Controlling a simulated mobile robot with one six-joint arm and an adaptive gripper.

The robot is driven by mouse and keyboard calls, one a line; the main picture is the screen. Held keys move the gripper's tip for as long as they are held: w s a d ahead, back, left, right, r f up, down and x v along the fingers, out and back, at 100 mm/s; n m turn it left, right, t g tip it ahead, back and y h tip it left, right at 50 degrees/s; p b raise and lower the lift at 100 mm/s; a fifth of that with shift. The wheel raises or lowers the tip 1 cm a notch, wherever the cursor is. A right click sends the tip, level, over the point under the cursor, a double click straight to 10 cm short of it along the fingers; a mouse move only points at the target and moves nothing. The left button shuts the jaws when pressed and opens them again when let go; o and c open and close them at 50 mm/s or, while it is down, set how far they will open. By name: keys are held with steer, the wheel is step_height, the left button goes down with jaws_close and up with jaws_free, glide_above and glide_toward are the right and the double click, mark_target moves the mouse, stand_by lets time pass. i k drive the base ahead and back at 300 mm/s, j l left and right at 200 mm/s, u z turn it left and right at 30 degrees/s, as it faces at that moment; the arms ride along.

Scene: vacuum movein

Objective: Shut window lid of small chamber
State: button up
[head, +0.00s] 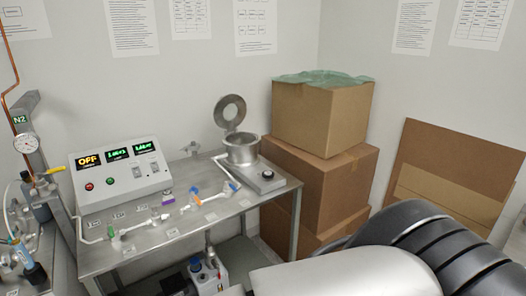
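The small chamber (242,153) is a silver metal cylinder at the back right of the metal table in the head view. Its window lid (231,104) is a round metal ring with a hole in the middle. The lid stands open, raised nearly upright behind and to the left of the chamber's rim. Beside the chamber is a grey hotplate-like unit (260,180) with a dark knob. My arm fills part of the bottom right, but my gripper is not in the picture.
A control box (120,178) with lit displays stands on the table (190,240). A white pipe line with coloured valves (193,198) runs along the table front. Stacked cardboard boxes (322,118) stand close to the right of the chamber. The air above the chamber is clear.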

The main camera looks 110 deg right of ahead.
mark_target(229, 126)
steer(key=z, duration=3.55)
